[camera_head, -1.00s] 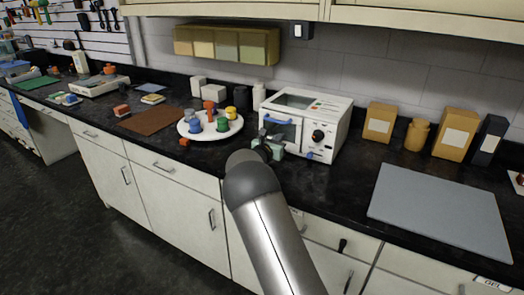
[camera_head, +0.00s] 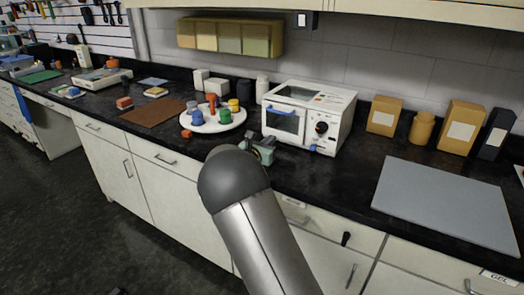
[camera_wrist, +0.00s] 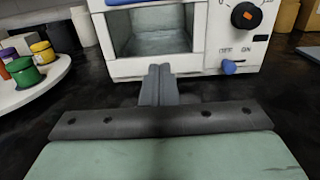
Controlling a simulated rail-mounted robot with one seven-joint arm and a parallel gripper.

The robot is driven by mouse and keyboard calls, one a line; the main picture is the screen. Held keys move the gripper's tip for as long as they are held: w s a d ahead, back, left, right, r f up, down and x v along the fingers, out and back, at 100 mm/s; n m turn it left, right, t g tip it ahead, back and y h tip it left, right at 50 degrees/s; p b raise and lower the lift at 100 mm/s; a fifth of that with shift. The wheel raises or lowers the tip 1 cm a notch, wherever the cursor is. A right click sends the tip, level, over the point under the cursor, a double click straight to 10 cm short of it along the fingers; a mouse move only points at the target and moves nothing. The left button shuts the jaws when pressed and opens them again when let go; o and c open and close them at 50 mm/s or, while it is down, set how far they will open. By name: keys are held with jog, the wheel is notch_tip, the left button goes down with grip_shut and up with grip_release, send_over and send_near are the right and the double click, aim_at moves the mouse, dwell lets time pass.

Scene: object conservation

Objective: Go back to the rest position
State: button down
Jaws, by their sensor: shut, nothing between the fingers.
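My gripper (camera_head: 264,148) is in front of the white toaster oven (camera_head: 308,116), over the counter's front part, partly hidden by my arm in the head view. In the wrist view my gripper (camera_wrist: 159,84) has its two grey fingers together, with nothing between them. They point toward the oven's lower front (camera_wrist: 185,62). Whether they touch it is unclear. The oven's window and blue handle (camera_head: 283,109) face me, and its door looks shut.
Left of the oven, a round white tray (camera_head: 238,118) holds several coloured containers. A brown mat (camera_head: 150,117) lies further left. A grey board (camera_head: 445,200) lies at the right, with tan boxes (camera_head: 461,127) behind it. Wall cabinets (camera_head: 228,38) hang above.

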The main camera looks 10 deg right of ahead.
jog(key=v, duration=0.4)
jog(key=shift+s+a, duration=0.1)
jog(key=shift+s, duration=0.15)
jog(key=s+d+m+g, duration=0.1)
jog(key=s+d+m, duration=0.1)
jog(key=s+d+m+g, duration=0.2)
jog(key=s+d+r+m+g+p, duration=0.1)
jog(key=s+d+m, duration=0.1)
jog(key=s+d, duration=0.1)
jog(key=shift+s+g+h, duration=0.1)
jog(key=shift+g+h, duration=0.2)
jog(key=s+d+m+g+y+p, duration=0.3)
jog(key=s+m+g+y, duration=0.4)
jog(key=s+m, duration=1.15)
jog(key=s+a+m+g+y+p, duration=0.1)
jog(key=s+a, duration=0.3)
jog(key=s, duration=0.6)
jog(key=s+a+m+y+p, duration=0.1)
jog(key=s+a+y, duration=0.3)
jog(key=s, duration=0.6)
jog(key=shift+a+f+m+g, duration=0.35)
jog(key=shift+a+m+g, duration=0.1)
jog(key=shift+m, duration=0.1)
jog(key=shift+s, duration=0.1)
